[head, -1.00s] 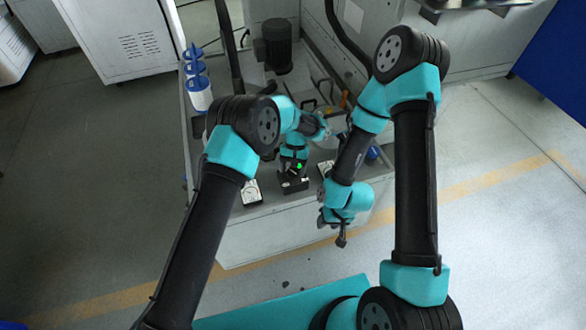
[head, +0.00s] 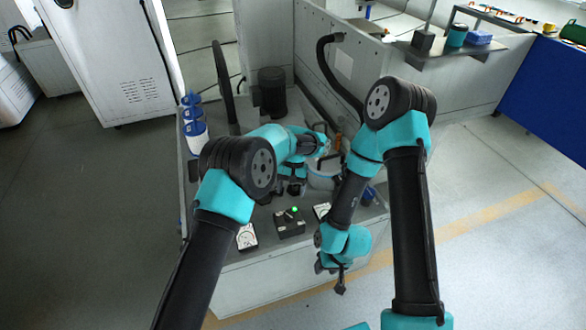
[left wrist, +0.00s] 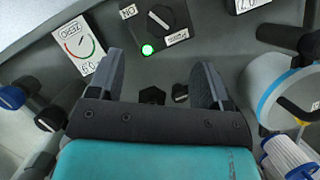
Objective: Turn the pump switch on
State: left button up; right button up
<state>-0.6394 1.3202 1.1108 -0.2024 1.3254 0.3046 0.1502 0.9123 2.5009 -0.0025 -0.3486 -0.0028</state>
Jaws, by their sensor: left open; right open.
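The pump switch (head: 290,224) is a black box with a rotary knob on the front of the machine deck. Its green lamp (head: 295,209) is lit. In the left wrist view the black knob (left wrist: 164,20) has a white mark pointing toward the "ON" label (left wrist: 128,11), and the lamp glows green (left wrist: 147,50). My left gripper (head: 296,190) is open and empty, behind and above the switch box, apart from it. Its two fingers (left wrist: 162,75) also show in the left wrist view, with nothing between them. My right gripper (head: 333,279) hangs open and empty before the deck's front edge.
Dial gauges flank the switch, left (head: 247,237) and right (head: 321,211). Blue-and-white filter cartridges (head: 194,128) stand at the deck's left edge. A dark motor (head: 272,92) and a thick black hose (head: 334,75) are behind. Open floor lies at the right.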

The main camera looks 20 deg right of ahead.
pick_arm(q)
jog(key=v, duration=0.8)
